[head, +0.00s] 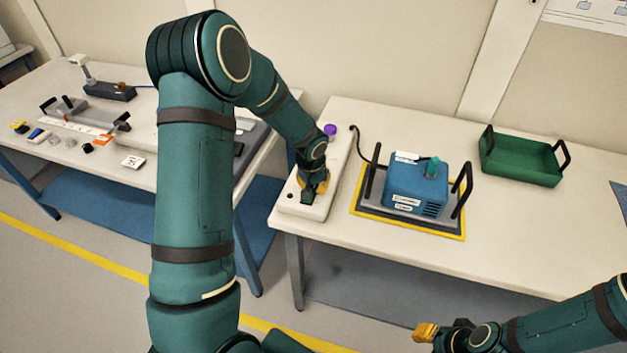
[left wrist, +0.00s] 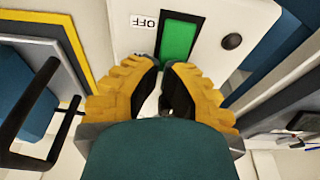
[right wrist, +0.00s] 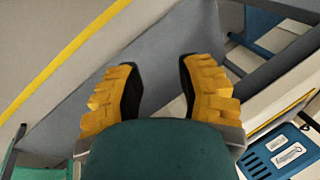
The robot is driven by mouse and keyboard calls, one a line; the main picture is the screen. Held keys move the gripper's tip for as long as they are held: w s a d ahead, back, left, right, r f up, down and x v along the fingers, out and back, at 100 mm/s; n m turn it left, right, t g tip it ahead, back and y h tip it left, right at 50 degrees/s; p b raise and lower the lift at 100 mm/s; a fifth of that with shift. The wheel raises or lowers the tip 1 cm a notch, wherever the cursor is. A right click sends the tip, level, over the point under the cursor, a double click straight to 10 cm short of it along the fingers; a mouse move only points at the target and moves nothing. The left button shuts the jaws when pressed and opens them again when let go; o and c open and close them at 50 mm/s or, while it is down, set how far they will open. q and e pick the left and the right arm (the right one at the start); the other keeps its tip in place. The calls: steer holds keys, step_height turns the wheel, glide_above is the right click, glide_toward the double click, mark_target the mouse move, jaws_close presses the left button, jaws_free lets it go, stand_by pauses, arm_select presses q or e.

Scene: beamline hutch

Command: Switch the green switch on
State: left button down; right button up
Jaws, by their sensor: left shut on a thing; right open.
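The green switch (left wrist: 178,42) is a green rectangle in a dark frame on a white box (left wrist: 120,12), with an OFF label (left wrist: 145,21) beside it. In the head view the switch (head: 307,198) shows at the near end of the long white box (head: 290,204). My left gripper (head: 318,184) is over that end, pointing down. In the left wrist view its fingertips (left wrist: 167,70) are nearly together at the edge of the switch; what lies between them is mostly hidden. My right gripper (head: 440,333) is open and empty, away from the box, before the table.
A blue device (head: 408,185) with handles stands on a yellow-edged mat right of the box. A purple knob (head: 330,130) is at the box's far end. A green tray (head: 520,165) sits at the back right. The left table (head: 60,165) holds several small items.

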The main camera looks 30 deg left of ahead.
stand_by(0.3)
arm_select(q)
steer(key=g+p, duration=0.1)
steer(key=p, duration=0.1)
steer(key=f+g+p, duration=0.1)
steer(key=p, duration=0.1)
steer(key=shift+w+a+g+h, duration=0.1)
steer(key=shift+w+g+h, duration=0.2)
steer(key=shift+f+g+p, duration=0.3)
steer(key=shift+g, duration=0.3)
steer(key=shift+f, duration=0.2)
steer(key=shift+b, duration=0.35)
steer(key=shift+s, duration=0.1)
steer(key=shift+r, duration=0.1)
